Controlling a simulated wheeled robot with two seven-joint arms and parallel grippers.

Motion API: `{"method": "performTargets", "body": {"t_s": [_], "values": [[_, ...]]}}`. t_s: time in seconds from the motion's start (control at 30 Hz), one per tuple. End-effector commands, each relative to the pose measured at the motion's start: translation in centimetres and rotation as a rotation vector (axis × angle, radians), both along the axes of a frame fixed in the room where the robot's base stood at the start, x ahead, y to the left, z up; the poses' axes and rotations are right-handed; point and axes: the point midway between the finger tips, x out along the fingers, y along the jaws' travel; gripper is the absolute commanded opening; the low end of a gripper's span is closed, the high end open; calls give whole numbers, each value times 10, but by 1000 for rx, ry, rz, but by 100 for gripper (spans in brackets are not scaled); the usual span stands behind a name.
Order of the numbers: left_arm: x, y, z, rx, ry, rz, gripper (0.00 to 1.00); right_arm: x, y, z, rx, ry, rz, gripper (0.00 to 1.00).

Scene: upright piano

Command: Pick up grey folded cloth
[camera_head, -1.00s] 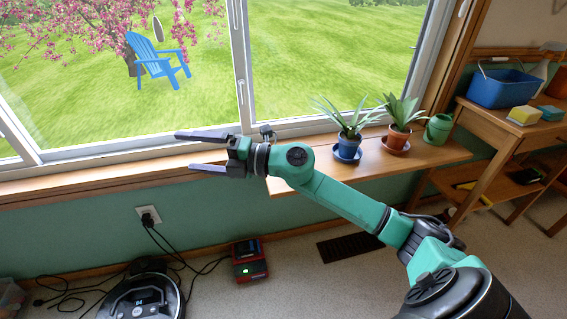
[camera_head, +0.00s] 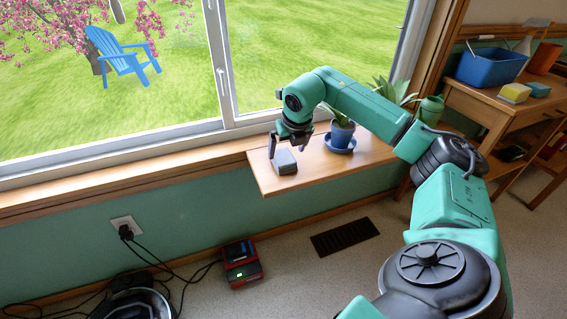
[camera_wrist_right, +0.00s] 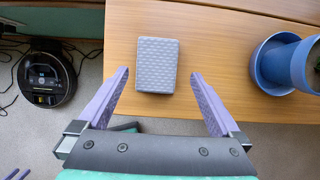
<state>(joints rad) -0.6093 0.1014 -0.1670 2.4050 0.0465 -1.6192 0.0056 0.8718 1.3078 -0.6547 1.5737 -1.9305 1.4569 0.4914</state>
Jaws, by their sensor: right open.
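The grey folded cloth (camera_head: 284,162) lies on the left end of the wooden shelf (camera_head: 275,182) below the window. In the right wrist view the cloth (camera_wrist_right: 143,65) is a small quilted rectangle, lying flat on the wood. My right gripper (camera_head: 284,152) is above the cloth, pointing down. In the right wrist view its fingers (camera_wrist_right: 163,85) are spread wide, with the cloth ahead of and between the tips, nearer the left finger. Nothing is held. In the head view the gripper hides part of the cloth.
A blue plant pot (camera_head: 342,133) on a saucer stands right of the cloth; it also shows in the right wrist view (camera_wrist_right: 290,62). A green watering can (camera_head: 431,110) stands farther right. A blue bin (camera_head: 490,66) and sponges (camera_head: 514,93) are on the desk.

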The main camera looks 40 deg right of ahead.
Motion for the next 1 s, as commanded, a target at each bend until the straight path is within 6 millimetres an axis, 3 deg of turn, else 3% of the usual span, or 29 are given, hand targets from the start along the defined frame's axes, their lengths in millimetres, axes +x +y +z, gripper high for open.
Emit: {"method": "performTargets", "body": {"t_s": [0.17,0.37,0.4,0.6,0.63,0.67,0.87,1.0], "values": [[7,-11,-6,-33,-60,-19,50,12,-1,-34,3,1,0,100],[11,-15,-7,-44,-81,-23,50,14,-2,-36,1,0,1,100],[11,-15,-7,-44,-81,-23,50,14,-2,-36,1,0,1,96],[11,-15,-7,-44,-80,-22,50,14,-2,-36,1,0,2,23],[11,-15,-7,-44,-80,-22,50,14,-2,-36,1,0,2,23],[11,-15,-7,-44,-80,-22,50,14,-2,-36,1,0,2,15],[11,-14,-6,-42,-80,-22,50,14,-2,-34,1,-1,2,14],[6,-9,0,-26,-49,-15,50,15,-2,-21,2,-3,2,14]]}}
